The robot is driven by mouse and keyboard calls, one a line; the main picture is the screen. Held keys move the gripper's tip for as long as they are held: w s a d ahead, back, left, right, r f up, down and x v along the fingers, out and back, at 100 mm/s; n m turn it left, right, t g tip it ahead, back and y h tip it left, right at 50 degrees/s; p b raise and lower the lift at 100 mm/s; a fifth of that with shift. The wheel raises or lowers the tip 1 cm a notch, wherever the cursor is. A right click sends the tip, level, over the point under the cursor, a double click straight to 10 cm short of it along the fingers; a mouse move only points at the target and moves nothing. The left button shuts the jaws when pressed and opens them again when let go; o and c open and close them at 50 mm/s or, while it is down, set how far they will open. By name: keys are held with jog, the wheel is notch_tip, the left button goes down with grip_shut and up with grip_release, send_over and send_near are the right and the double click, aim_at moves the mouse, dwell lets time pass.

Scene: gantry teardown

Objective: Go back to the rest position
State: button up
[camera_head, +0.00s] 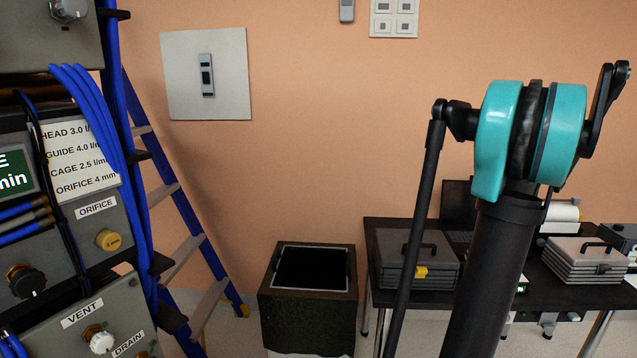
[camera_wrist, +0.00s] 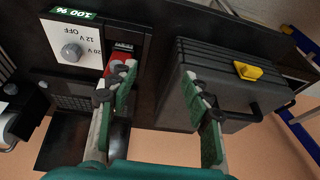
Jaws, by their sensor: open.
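My gripper (camera_wrist: 160,115) shows in the wrist view, with two green-padded fingers spread apart and nothing between them. In the head view my teal and black arm rises at the right, and my gripper is out of that picture.
A black table (camera_head: 385,230) at the right holds a case with a yellow latch (camera_head: 400,262) and a grey case (camera_head: 585,262). A dark open bin (camera_head: 308,320) stands left of it. A blue ladder (camera_head: 190,220) and a panel rack (camera_head: 90,240) with hoses fill the left.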

jog(key=s+a+f, duration=0.1)
jog(key=s+a, duration=0.1)
jog(key=a, duration=1)
jog(key=s+a+f, duration=0.4)
jog(key=s+a, duration=0.4)
jog(key=a, duration=0.2)
jog(key=s+a+f+n, duration=0.1)
jog(key=s+a+f, duration=0.3)
jog(key=s+a, duration=0.5)
jog(key=shift+s+a+f, duration=0.25)
jog(key=shift+s+a, duration=0.05)
jog(key=shift+a, duration=0.55)
